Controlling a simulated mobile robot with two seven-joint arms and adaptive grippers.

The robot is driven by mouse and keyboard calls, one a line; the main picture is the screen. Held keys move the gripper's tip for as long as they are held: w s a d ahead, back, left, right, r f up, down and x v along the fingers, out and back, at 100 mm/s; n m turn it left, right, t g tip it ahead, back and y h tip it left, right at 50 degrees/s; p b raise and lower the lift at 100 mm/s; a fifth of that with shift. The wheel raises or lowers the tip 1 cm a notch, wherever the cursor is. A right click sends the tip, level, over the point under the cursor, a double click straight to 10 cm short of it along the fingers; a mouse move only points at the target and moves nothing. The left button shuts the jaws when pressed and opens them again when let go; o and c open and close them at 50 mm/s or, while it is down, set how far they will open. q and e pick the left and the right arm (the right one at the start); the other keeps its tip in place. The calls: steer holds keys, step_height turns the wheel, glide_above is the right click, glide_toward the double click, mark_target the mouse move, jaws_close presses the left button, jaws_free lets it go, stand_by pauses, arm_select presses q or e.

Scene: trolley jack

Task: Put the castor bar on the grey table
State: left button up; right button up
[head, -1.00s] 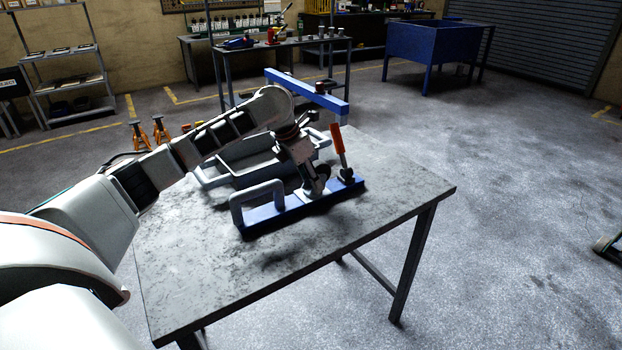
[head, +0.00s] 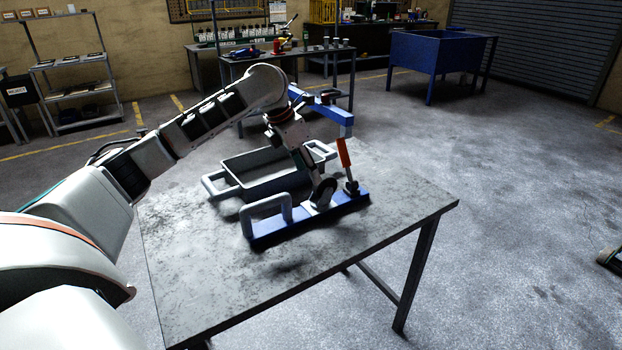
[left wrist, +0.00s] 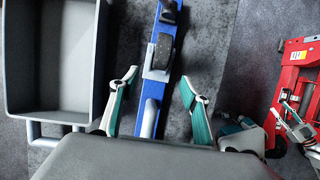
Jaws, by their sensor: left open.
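The castor bar, a long blue bar (head: 268,233) with a grey loop handle and dark wheel, lies on the grey table (head: 400,215), along its right part. It also shows in the left wrist view (left wrist: 152,105), running between my fingers. My left gripper (left wrist: 158,78) is open, one finger on each side of the bar with gaps visible. In the head view my left gripper (head: 318,192) is low over the bar's middle, its fingertips partly hidden. In the left wrist view, white and teal parts, possibly my right arm, show near a red frame; its jaws are not clear.
A grey tray (head: 228,180) with handles stands behind the bar on the table. The red frame (left wrist: 293,75) stands at right in the wrist view. The table's front is clear.

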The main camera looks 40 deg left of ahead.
arm_select(q)
steer(key=shift+v, duration=1.15)
arm_select(e)
steer(key=shift+s+a+f, duration=0.1)
steer(key=shift+s, duration=0.25)
steer(key=shift+w+r, duration=0.35)
arm_select(q)
steer(key=shift+d, duration=0.1)
